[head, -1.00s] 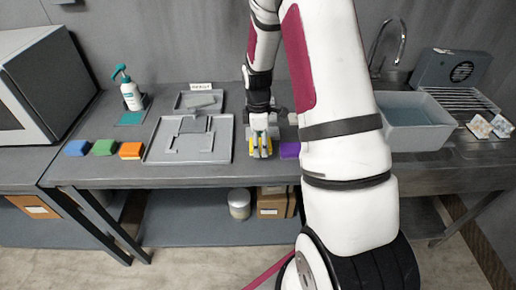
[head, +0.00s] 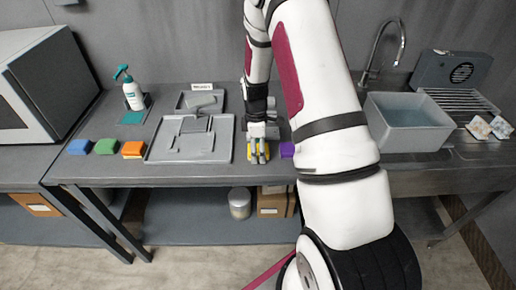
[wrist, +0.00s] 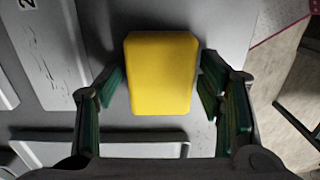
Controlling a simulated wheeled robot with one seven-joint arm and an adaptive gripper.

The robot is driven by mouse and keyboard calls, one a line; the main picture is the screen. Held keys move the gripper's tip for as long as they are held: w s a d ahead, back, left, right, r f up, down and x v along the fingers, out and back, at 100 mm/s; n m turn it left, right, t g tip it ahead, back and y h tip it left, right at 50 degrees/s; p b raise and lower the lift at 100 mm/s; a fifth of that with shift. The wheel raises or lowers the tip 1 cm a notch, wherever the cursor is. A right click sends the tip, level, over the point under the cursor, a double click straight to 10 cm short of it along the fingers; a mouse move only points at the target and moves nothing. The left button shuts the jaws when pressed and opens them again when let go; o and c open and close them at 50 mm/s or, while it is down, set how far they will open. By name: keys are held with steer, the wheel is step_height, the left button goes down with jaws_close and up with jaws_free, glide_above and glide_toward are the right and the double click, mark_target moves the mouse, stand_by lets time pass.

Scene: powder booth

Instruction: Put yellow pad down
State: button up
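The yellow pad (wrist: 161,75) lies on the grey bench top, in front of the wrist camera. In the head view the yellow pad (head: 258,157) shows near the bench's front edge, right of the grey tray, partly hidden by my fingers. My gripper (wrist: 163,67) has one green-lined finger on each side of the pad, with narrow gaps at both sides, so it looks open around it. It also shows in the head view (head: 258,150), pointing down over the pad.
Blue (head: 79,147), green (head: 106,146) and orange (head: 133,149) pads sit left of the grey tray (head: 160,155). A purple pad (head: 287,149) sits close right of my gripper, partly hidden by my arm. A soap bottle (head: 132,94) and a basin (head: 408,135) stand farther off.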

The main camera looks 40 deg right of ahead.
steer(key=shift+r, duration=0.15)
steer(key=s+a+r+m+t+b, duration=0.1)
steer(key=a+r, duration=0.2)
steer(key=r, duration=0.8)
steer(key=s+a+r+m+b, duration=0.1)
steer(key=a+r, duration=0.1)
steer(key=r, duration=0.8)
steer(key=s+a+r+m+t, duration=0.2)
steer(key=s+a+r+m, duration=0.2)
steer(key=s, duration=0.5)
steer(key=s+a+r+m+t, duration=0.3)
steer(key=s+a+r+m, duration=0.2)
steer(key=s+a+r, duration=0.4)
steer(key=shift+s+r, duration=0.25)
steer(key=shift+s, duration=0.1)
steer(key=shift+o, duration=0.5)
